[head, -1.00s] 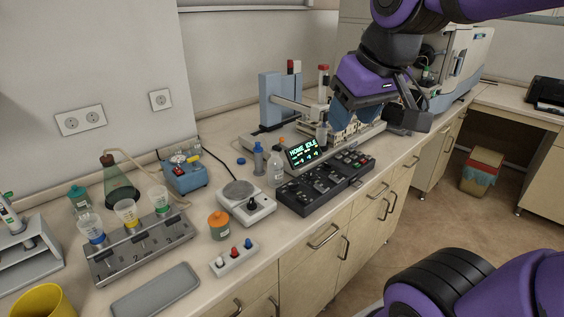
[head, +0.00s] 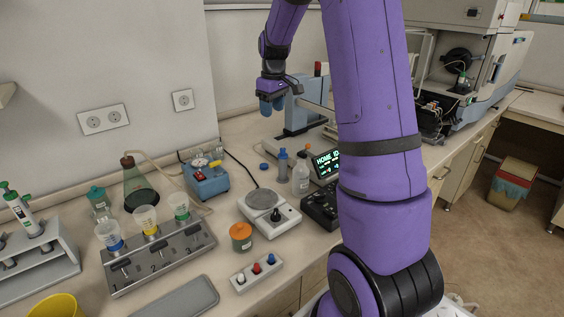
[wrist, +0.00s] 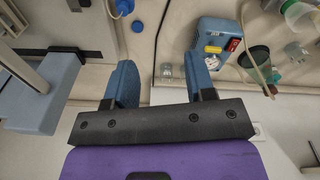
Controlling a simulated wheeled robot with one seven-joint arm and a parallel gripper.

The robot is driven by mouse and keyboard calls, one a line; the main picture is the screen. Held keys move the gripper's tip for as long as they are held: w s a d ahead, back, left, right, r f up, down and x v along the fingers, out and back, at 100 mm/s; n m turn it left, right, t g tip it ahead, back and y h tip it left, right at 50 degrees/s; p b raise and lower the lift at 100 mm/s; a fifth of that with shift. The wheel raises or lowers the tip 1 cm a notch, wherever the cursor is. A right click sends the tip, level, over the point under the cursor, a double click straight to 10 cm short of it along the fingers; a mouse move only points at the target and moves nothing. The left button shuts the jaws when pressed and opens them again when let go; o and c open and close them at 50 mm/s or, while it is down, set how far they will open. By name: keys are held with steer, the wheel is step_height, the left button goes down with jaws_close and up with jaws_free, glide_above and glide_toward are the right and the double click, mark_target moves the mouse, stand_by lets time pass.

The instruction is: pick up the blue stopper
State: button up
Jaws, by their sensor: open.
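A small rack (head: 257,274) near the bench's front holds a white, a red and a blue stopper side by side. The blue stopper (head: 271,258) stands upright at its right end. A separate round blue cap (head: 264,166) lies on the bench behind the balance and shows in the wrist view (wrist: 137,26), beyond the fingertips. My gripper (head: 272,105) is open and empty, raised above the back of the bench and pointing down, well away from the stopper rack. In the wrist view, the blue fingers of my gripper (wrist: 160,72) are apart. The stopper rack is not in the wrist view.
A balance (head: 268,212) and an orange-lidded jar (head: 241,236) stand close behind the rack. A blue pump (head: 206,179) and a funnel rack (head: 158,258) are to the left. A blue-topped bottle (head: 283,164) stands near the cap. My arm hides part of the black control panel (head: 318,206).

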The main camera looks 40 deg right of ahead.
steer(key=g, duration=0.1)
glide_above(283, 149)
step_height(283, 149, down, 8)
steer(key=shift+n, duration=0.3)
step_height(283, 149, down, 5)
steer(key=shift+s+d+r, duration=0.1)
steer(key=shift+s+d, duration=0.05)
steer(key=shift+w+f, duration=0.2)
steer(key=shift+f, duration=2.9)
steer(key=shift+c, duration=0.2)
steer(key=c, duration=0.8)
